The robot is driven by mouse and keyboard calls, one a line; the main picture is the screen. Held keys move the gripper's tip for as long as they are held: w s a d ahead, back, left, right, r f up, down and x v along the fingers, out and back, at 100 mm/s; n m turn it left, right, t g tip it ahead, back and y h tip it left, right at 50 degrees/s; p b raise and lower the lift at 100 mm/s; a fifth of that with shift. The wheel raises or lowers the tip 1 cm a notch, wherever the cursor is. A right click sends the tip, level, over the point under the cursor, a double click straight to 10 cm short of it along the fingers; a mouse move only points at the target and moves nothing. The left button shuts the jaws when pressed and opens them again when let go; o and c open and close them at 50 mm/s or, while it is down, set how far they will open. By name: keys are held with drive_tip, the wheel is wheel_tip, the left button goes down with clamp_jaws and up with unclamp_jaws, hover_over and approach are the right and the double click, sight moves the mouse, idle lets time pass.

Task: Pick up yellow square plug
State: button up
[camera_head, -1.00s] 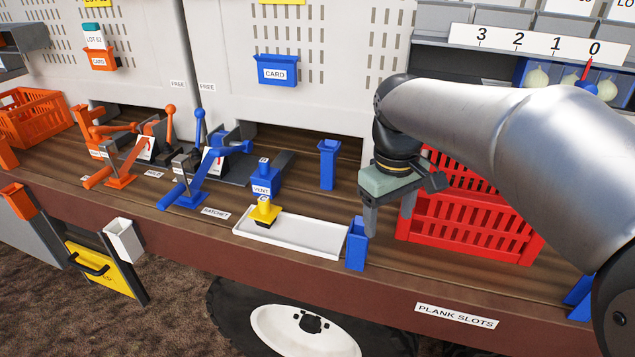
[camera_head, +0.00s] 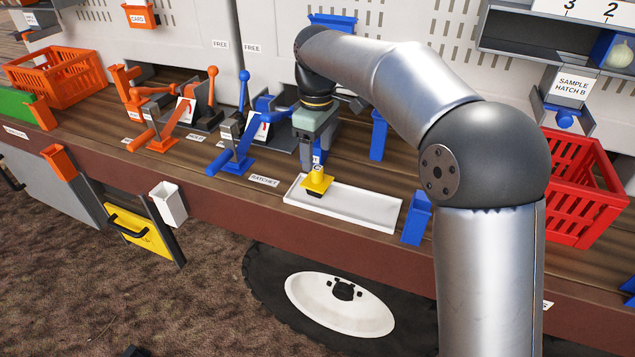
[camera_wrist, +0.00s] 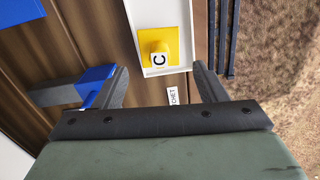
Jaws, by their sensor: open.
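The yellow square plug (camera_head: 316,180) has a square flange, a raised knob and a dark base. It stands at the left end of the white tray (camera_head: 372,216). In the wrist view the plug (camera_wrist: 173,34) shows from above, with a letter C on its knob. My gripper (camera_head: 318,155) is open and empty, above and just behind the plug. In the wrist view my gripper (camera_wrist: 160,70) has its two fingers spread on either side of the plug's line, with the plug beyond their tips. I see no contact.
A blue piece (camera_wrist: 96,82) lies close by the left finger in the wrist view. Blue levers (camera_head: 238,150) stand left of my gripper. A blue post (camera_head: 378,136) and a blue holder (camera_head: 416,218) stand to the right. The tray's right part is empty.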

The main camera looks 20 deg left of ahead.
sight(317, 168)
drive_tip(key=shift+f+p, duration=0.65)
drive_tip(key=shift+f, duration=3.35)
drive_tip(key=c, duration=0.8)
